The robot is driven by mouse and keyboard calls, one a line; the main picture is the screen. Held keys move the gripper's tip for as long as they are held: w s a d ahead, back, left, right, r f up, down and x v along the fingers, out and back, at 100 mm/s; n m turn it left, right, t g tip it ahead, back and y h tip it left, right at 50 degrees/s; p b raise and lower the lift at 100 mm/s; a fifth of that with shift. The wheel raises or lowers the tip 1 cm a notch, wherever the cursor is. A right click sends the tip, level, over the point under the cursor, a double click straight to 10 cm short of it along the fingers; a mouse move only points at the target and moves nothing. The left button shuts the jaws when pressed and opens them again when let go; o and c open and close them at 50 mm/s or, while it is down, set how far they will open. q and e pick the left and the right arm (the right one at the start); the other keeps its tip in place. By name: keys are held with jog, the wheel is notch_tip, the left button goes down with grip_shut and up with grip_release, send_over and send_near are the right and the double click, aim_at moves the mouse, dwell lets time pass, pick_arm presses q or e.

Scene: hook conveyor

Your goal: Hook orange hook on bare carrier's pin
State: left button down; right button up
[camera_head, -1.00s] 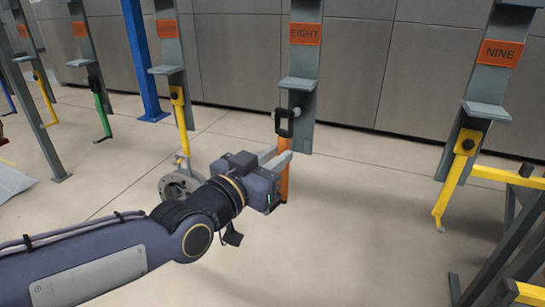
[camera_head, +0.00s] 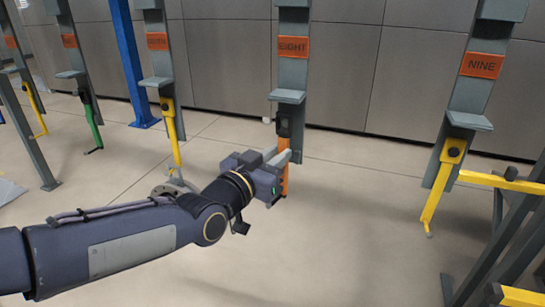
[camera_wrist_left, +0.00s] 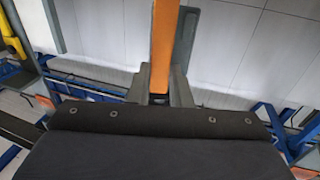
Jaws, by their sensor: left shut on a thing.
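The carrier marked EIGHT (camera_head: 293,80) hangs near the middle of the head view. My left gripper (camera_head: 284,158) is shut on the orange hook (camera_head: 284,182) just below this carrier's ledge. The hook hangs upright, with its black eye (camera_head: 283,124) at the top, in front of the carrier's lower plate where the pin is. The eye covers the pin, so I cannot tell whether the pin passes through it. In the left wrist view the orange shank (camera_wrist_left: 164,35) stands between the two grey fingers (camera_wrist_left: 160,88). My right gripper is not in view.
Carrier NINE (camera_head: 481,65) bears a yellow hook (camera_head: 440,180) at the right. Carriers at the left bear a yellow hook (camera_head: 173,130) and a green hook (camera_head: 94,125). A grey and yellow frame (camera_head: 505,225) stands at the lower right. The floor between is clear.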

aim_at(291, 145)
pick_arm(q)
jog(key=w, duration=0.2)
jog(key=w+d+f, duration=0.1)
jog(key=shift+w+b, duration=0.3)
jog(key=shift+w, duration=0.05)
jog(key=shift+f+b, duration=0.15)
jog(key=shift+b, duration=0.25)
jog(key=shift+f, duration=0.15)
dwell(0.4)
